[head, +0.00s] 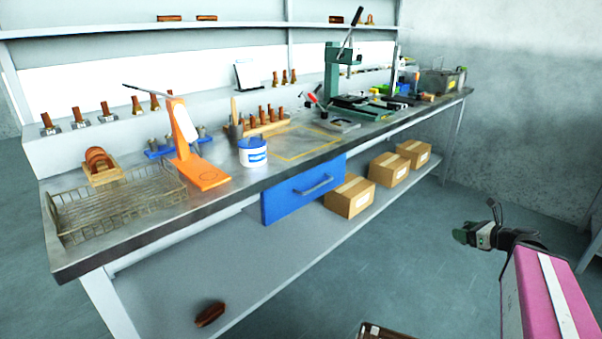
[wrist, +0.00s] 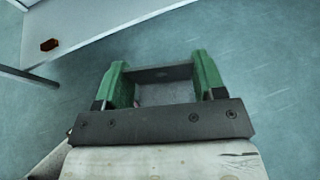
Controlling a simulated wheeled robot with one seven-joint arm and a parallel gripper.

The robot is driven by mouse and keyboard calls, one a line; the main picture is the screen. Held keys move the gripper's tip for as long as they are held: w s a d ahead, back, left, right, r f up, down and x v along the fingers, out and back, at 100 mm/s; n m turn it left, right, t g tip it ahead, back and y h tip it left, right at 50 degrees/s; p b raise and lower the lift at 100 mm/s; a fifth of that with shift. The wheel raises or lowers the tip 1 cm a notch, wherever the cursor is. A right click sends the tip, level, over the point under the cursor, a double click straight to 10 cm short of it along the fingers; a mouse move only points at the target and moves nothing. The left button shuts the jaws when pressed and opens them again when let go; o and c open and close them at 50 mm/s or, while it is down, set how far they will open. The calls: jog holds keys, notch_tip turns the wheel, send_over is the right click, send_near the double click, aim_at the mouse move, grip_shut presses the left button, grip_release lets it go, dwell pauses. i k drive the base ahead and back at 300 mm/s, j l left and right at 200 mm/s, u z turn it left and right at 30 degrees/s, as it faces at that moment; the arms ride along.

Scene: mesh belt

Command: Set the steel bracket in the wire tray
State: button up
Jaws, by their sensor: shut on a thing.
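The wire tray (head: 118,222) is a shallow wire basket at the near left end of the workbench in the head view, and it looks empty. My gripper (head: 466,234), with green fingers, is out over the floor at the right, well apart from the bench and tray. In the wrist view, my gripper (wrist: 161,68) is shut on the steel bracket (wrist: 158,74), a grey metal piece spanning between the two fingers. The bracket is not clearly visible in the head view.
An orange stand (head: 202,173) rises just right of the tray, with a blue-and-white tub (head: 252,153) beyond. A wooden holder (head: 103,174) stands behind the tray. A green press (head: 332,75) is farther along. Cardboard boxes (head: 350,197) sit on the lower shelf. The floor before the bench is open.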

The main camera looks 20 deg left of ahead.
aim_at(119, 198)
jog(key=k+j+z, duration=0.25)
jog(key=k+j, duration=0.85)
jog(key=k+j+z, duration=0.1)
jog(key=k+j, duration=0.25)
jog(key=k, duration=0.15)
jog(key=k+j+z, duration=0.1)
jog(key=k+j, duration=0.25)
jog(key=k, duration=0.15)
jog(key=k+j+z, duration=0.1)
jog(key=k+j, duration=0.15)
jog(key=k, duration=0.25)
